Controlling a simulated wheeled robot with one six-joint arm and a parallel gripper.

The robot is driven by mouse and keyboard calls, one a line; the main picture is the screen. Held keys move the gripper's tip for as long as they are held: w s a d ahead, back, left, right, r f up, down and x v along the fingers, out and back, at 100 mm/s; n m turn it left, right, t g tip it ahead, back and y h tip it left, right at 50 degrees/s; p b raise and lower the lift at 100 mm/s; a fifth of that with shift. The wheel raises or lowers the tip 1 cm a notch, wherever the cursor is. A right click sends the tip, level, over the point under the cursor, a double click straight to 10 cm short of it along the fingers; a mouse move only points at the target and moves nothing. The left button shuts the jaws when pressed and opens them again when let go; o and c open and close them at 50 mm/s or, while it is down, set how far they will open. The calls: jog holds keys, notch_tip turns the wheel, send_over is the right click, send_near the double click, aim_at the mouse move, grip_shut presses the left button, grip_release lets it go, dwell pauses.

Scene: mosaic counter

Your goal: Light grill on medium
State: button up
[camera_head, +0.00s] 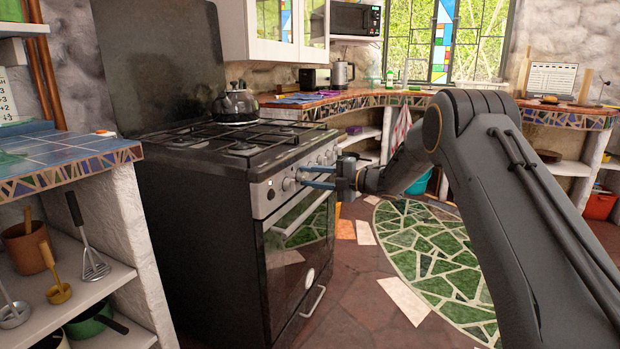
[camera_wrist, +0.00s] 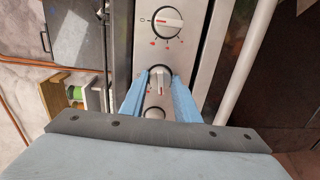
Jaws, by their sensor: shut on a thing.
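The black stove (camera_head: 225,225) has a silver front panel (camera_head: 262,200) with a row of knobs. My gripper (camera_head: 301,176) reaches this panel from the right, with its blue fingers at the knobs. In the wrist view, my gripper (camera_wrist: 160,86) is shut on a white knob with a dark round base (camera_wrist: 160,73), one finger on each side. The held knob's grip lies roughly up and down in the picture. Another knob (camera_wrist: 154,20) with a red line and red flame marks is above it. A further knob (camera_wrist: 154,112) is partly hidden below.
The oven door handle (camera_head: 301,213) runs below the panel; a pale bar (camera_wrist: 246,65) runs beside it in the wrist view. A dark kettle (camera_head: 236,105) stands on the hob. A tiled counter (camera_head: 60,165) is at left. Green-tiled floor (camera_head: 425,250) is clear.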

jog(key=o, duration=1)
jog(key=shift+o, duration=0.2)
jog(key=p+v, duration=0.1)
jog(key=v, duration=0.6)
jog(key=shift+d, duration=0.35)
jog(key=shift+s, duration=0.15)
grip_shut()
